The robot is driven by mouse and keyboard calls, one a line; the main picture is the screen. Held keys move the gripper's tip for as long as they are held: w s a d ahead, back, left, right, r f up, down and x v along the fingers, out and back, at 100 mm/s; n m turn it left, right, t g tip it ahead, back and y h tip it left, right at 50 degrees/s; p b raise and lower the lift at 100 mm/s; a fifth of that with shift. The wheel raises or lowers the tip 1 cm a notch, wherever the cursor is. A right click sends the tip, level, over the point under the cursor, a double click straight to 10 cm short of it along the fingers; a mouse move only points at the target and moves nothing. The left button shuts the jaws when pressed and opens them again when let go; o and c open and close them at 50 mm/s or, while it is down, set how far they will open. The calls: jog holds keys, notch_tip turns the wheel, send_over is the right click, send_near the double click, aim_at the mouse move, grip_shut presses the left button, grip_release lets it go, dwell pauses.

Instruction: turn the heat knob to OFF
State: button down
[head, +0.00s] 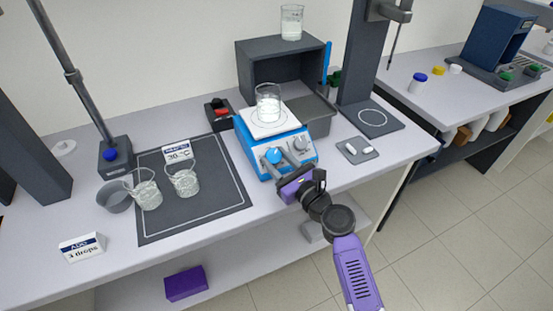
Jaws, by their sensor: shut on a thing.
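The blue hotplate (250,147) stands on the bench with two knobs on its front face. A blue knob (273,155) is on the left and a grey knob (300,143) is on the right. My gripper (283,160) reaches in from the lower right, and its fingers are at the front face, shut on what looks like the blue knob. The fingers partly cover that area. The knob labels and pointer positions are too small to read, so I cannot tell which knob is for heat or its setting.
A beaker (268,104) with white contents stands on the hotplate's white top plate. Two glass beakers (184,180) (147,193) stand on the dark mat (222,200) to the left. A grey block with a pale piece (357,150) lies to the right. The bench's front edge runs below my gripper.

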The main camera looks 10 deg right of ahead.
jog(key=n+g+y, duration=0.1)
jog(key=n+y+b, duration=0.1)
jog(key=n, duration=0.1)
jog(key=n+g+y+b, duration=0.1)
jog(key=shift+w+d+n+g, duration=0.15)
jog(key=shift+d+n+g, duration=0.15)
jog(key=n+g+y+b, duration=0.1)
jog(key=n+g, duration=0.1)
jog(key=n, duration=0.1)
jog(key=n+g+y+b, duration=0.1)
jog(key=n+g+y, duration=0.1)
jog(key=n+g, duration=0.1)
jog(key=shift+w+r+n+g, duration=0.1)
jog(key=shift+w+n+g, duration=0.05)
jog(key=shift+n+g, duration=0.2)
jog(key=c, duration=2.2)
grip_release()
jog(key=shift+g, duration=0.25)
jog(key=c, duration=0.8)
grip_release()
jog(key=shift+d, duration=0.1)
